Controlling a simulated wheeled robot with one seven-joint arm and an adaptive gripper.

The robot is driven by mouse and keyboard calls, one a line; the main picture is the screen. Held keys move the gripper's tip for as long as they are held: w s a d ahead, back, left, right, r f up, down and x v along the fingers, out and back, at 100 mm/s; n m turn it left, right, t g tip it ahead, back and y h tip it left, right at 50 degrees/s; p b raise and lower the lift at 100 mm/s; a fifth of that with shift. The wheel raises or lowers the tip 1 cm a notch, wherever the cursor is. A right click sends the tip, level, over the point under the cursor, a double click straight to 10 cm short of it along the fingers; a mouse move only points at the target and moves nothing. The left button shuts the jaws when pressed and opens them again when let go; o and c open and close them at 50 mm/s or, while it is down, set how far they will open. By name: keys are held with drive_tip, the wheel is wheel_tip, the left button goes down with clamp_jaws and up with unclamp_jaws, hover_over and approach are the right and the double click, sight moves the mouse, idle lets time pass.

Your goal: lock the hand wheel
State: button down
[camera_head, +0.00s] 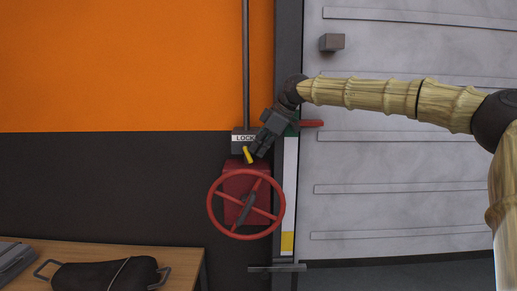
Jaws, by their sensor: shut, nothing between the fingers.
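The red hand wheel (211,220) stands on the front of a red housing (234,184) on the dark lower wall. A grey box labelled LOCK (243,138) sits just above the housing. A small yellow lever (248,155) points down from the box, slightly tilted. My gripper (256,154) comes in from the upper right and is shut and empty. Its fingertips are right beside the yellow lever, above the wheel; I cannot tell whether they touch it. The right part of the LOCK box is partly hidden by my gripper.
A red handle (311,123) sticks out to the right behind my gripper. A white and yellow strip (288,242) runs down the post beside the wheel. A wooden table (185,258) at lower left carries a black bag (105,274). A ribbed grey door (400,210) fills the right.

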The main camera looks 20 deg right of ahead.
drive_tip(key=shift+a+f, duration=0.15)
drive_tip(key=shift+f, duration=0.95)
drive_tip(key=shift+f, duration=0.25)
drive_tip(key=s+d+b, duration=0.2)
drive_tip(key=s+d, duration=0.5)
drive_tip(key=d, duration=0.4)
drive_tip(key=shift+s+d+b, duration=0.2)
drive_tip(key=shift+d+b, duration=0.1)
drive_tip(key=shift+d, duration=0.05)
drive_tip(key=shift+s+d, duration=0.1)
drive_tip(key=shift+d, duration=0.2)
drive_tip(key=shift+a, duration=0.15)
